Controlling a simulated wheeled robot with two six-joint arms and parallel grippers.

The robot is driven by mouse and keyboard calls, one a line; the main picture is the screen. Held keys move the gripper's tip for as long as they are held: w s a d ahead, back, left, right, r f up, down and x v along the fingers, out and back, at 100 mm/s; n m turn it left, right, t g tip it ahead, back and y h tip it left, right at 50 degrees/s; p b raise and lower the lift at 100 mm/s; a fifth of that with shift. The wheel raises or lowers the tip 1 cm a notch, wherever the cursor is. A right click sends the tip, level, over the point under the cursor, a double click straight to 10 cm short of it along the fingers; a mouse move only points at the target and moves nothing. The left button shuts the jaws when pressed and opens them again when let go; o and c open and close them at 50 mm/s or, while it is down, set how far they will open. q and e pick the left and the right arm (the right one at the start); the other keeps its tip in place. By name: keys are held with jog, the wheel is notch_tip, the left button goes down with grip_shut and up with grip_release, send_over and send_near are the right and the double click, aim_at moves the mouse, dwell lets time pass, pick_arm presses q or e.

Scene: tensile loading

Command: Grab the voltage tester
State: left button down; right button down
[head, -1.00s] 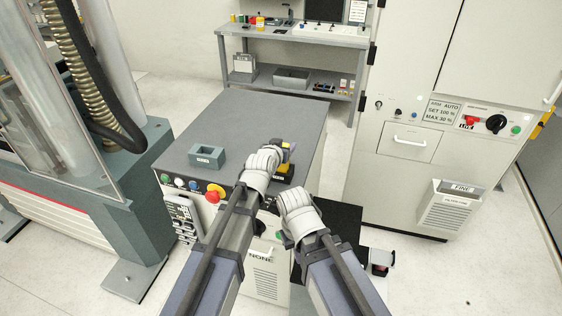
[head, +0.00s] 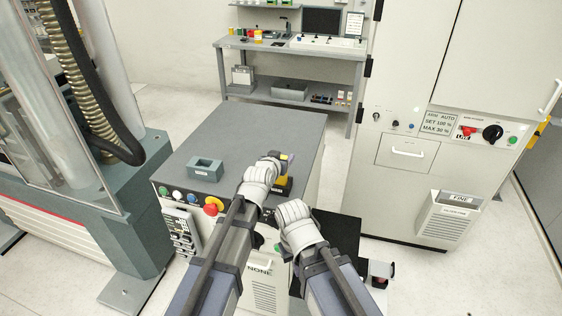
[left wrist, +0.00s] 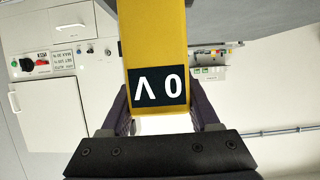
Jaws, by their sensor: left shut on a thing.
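The voltage tester is a yellow block with a black display reading "0 V", seen upside down in the left wrist view (left wrist: 157,45). My left gripper (left wrist: 163,112) is shut on it, with a dark finger on each side. In the head view my left gripper (head: 276,164) is over the right front part of the grey cabinet top, and a small part of yellow shows beside it. A yellow and black piece (head: 283,185) sits just below it on the cabinet. Whether the tester touches that piece I cannot tell. My right gripper (head: 285,236) is lower, in front of the cabinet; its fingers are largely hidden.
A red knob (head: 213,206) and buttons are on the cabinet's front edge. A tall white cabinet (head: 405,185) stands to the right. A workbench (head: 290,52) is behind. A machine is at left.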

notch_tip(320, 180, up, 10)
jog(key=p, duration=0.9)
jog(key=shift+p, duration=0.3)
